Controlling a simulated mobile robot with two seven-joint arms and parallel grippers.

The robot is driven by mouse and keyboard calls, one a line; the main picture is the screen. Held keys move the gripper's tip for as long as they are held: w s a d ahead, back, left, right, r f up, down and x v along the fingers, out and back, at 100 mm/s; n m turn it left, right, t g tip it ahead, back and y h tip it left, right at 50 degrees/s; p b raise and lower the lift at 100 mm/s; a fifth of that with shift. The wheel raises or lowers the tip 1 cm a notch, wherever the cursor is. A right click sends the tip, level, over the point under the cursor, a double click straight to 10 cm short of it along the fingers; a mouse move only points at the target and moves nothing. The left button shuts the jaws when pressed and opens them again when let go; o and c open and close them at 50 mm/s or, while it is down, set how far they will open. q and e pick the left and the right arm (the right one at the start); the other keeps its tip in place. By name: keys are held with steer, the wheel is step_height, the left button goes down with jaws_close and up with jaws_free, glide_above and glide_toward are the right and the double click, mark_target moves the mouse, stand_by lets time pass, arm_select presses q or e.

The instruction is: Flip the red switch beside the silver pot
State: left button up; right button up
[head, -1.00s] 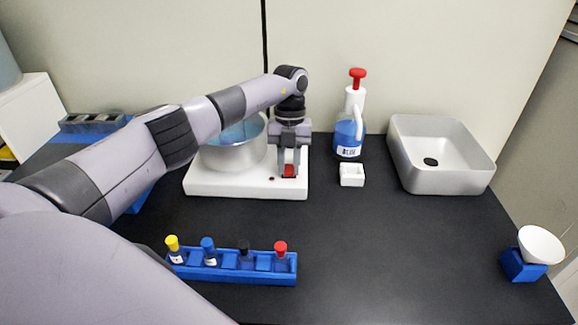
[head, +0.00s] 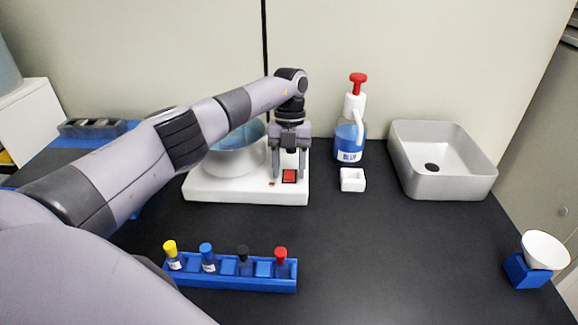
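The red switch (head: 289,176) sits on the front right of a white base (head: 225,190). The silver pot (head: 236,160) stands on the same base to its left, partly hidden behind my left arm. A small red spot (head: 272,184) shows on the base left of the switch. My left gripper (head: 288,176) points down at the switch, its two fingers spread apart, one on each side of it in the picture. It holds nothing. Whether a fingertip touches the switch or base I cannot tell. My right gripper is not in view.
A blue rack (head: 230,283) with several coloured-cap vials stands in front. A sink-like basin (head: 440,185) is further right.

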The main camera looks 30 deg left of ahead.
mark_target(289, 172)
arm_select(q)
steer(key=shift+b+v, duration=0.4)
steer(key=shift+v, duration=3.15)
